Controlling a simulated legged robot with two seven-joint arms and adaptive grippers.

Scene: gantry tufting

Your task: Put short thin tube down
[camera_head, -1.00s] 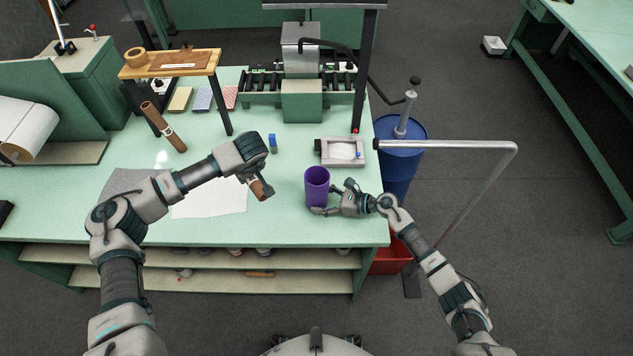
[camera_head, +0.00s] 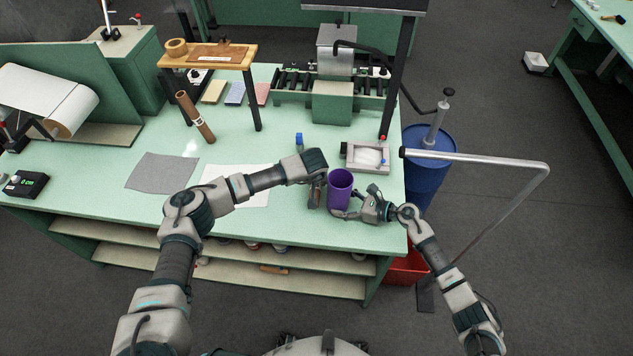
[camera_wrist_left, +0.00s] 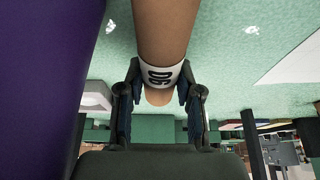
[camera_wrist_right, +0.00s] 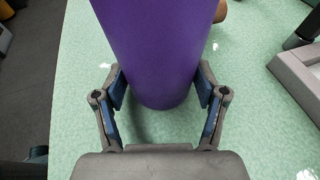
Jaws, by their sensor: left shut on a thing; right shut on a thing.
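My left gripper (camera_head: 317,184) is shut on a short thin brown tube (camera_wrist_left: 165,30), close on the left of a purple tube (camera_head: 341,188). The brown tube has a white band with black characters and shows only partly in the head view. In the left wrist view it passes between the fingers, with the purple tube (camera_wrist_left: 35,80) near on the left. My right gripper (camera_wrist_right: 160,88) is shut on the purple tube (camera_wrist_right: 158,50), which stands upright on the green table near its front right. I cannot tell whether the brown tube touches the table.
A white-framed tray (camera_head: 367,157) and a small blue object (camera_head: 299,141) are behind the purple tube. A white sheet (camera_head: 235,187) and a grey sheet (camera_head: 162,173) lie left. A blue barrel (camera_head: 428,175) stands off the table's right edge.

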